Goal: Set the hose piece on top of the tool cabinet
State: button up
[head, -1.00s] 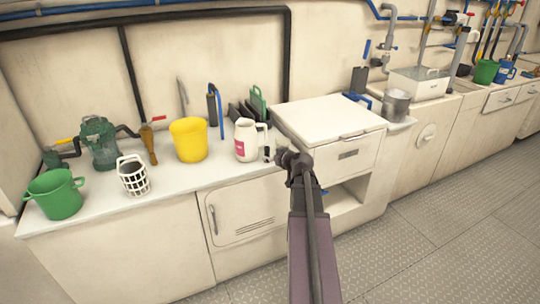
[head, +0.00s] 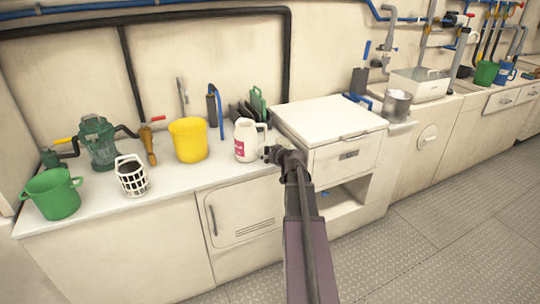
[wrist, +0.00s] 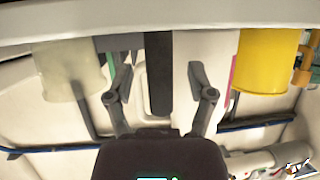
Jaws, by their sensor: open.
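A dark upright strip, which looks like the hose piece (wrist: 158,90), stands between my spread fingers in the wrist view, which shows the scene upside down. I cannot tell whether the fingers touch it. In the head view my gripper and arm hide that spot. My gripper (head: 272,153) is open at the right end of the counter, just left of the tool cabinet; its fingers also show in the wrist view (wrist: 160,78). The tool cabinet (head: 325,118) is a white unit with a drawer and an open shelf below. Its flat top is bare.
A white jug with a pink label (head: 246,140) stands close left of my gripper. A yellow bucket (head: 188,140), a white basket (head: 131,175) and a green bucket (head: 53,194) stand farther left on the counter. A grey pot (head: 397,105) stands right of the cabinet.

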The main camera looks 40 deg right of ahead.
aim_at(267, 147)
grip_shut()
jog(key=shift+r, duration=0.15)
notch_tip(267, 147, up, 4)
jog(key=p, duration=0.3)
jog(key=shift+f+p, duration=0.25)
jog(key=shift+p, duration=0.15)
jog(key=s+a+r+p, duration=0.1)
jog(key=s+a, duration=0.3)
jog(key=s, duration=1.1)
jog(key=shift+s, duration=0.25)
jog(key=shift+r, duration=0.1)
jog(key=shift+r, duration=0.1)
